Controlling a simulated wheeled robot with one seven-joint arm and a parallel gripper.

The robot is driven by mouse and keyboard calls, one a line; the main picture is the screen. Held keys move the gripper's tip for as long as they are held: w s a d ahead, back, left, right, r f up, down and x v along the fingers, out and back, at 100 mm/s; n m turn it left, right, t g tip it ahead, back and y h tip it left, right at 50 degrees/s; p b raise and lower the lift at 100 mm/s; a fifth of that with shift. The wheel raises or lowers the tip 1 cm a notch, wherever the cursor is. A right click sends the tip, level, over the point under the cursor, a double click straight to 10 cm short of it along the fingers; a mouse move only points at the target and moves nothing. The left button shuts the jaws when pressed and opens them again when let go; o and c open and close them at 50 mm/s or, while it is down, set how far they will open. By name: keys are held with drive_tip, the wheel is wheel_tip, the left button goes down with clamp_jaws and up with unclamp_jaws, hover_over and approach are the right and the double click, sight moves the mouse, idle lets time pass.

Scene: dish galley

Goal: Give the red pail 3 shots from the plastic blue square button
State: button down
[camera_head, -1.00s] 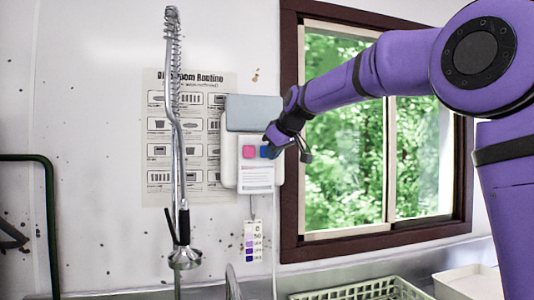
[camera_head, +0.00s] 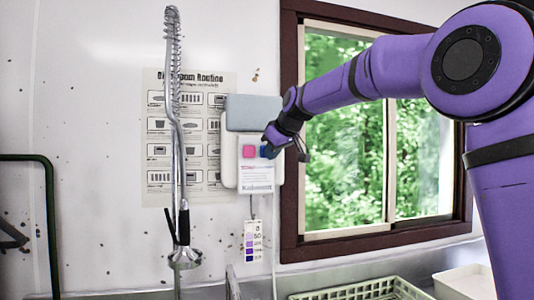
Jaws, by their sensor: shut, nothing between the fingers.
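I cannot tell whether the fingertips touch the button or stop just short. No red pail shows in this view.
A coiled spray hose (camera_head: 175,120) hangs left of the dispenser, before a wall poster (camera_head: 157,150). A grey panel (camera_head: 253,113) is just above the buttons. A window frame (camera_head: 290,200) is close on the right. A green rack (camera_head: 365,290) and white tub (camera_head: 465,283) stand below.

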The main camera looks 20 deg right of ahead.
drive_tip(key=shift+w, duration=0.6)
idle(0.7)
drive_tip(key=shift+s, duration=1.15)
idle(0.3)
drive_tip(key=shift+w, duration=0.35)
drive_tip(key=shift+w, duration=0.8)
idle(1.0)
idle(0.4)
drive_tip(key=shift+s, duration=1.15)
